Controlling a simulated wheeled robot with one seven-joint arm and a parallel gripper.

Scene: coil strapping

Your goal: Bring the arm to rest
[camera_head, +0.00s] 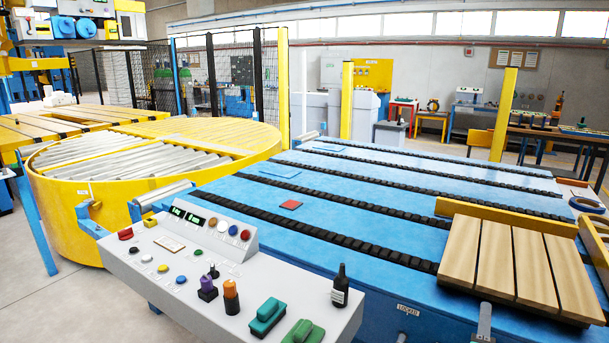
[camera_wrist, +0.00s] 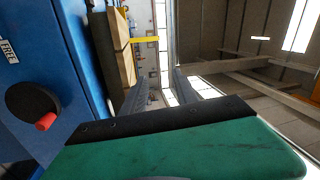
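My gripper (camera_wrist: 162,82) shows in the wrist view as two grey fingers rising beyond a black bar and a green body. The fingers stand apart, and I see nothing held between them. In the wrist view the scene is tipped on its side, with the roof beams and bright windows on the right. In the head view neither my arm nor my gripper shows.
A blue conveyor bed (camera_head: 330,192) carries a slatted wooden pallet (camera_head: 515,262). A control console (camera_head: 215,280) stands in front, beside a yellow round roller table (camera_head: 150,190). A dark round knob with a red end (camera_wrist: 33,105) sits left in the wrist view.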

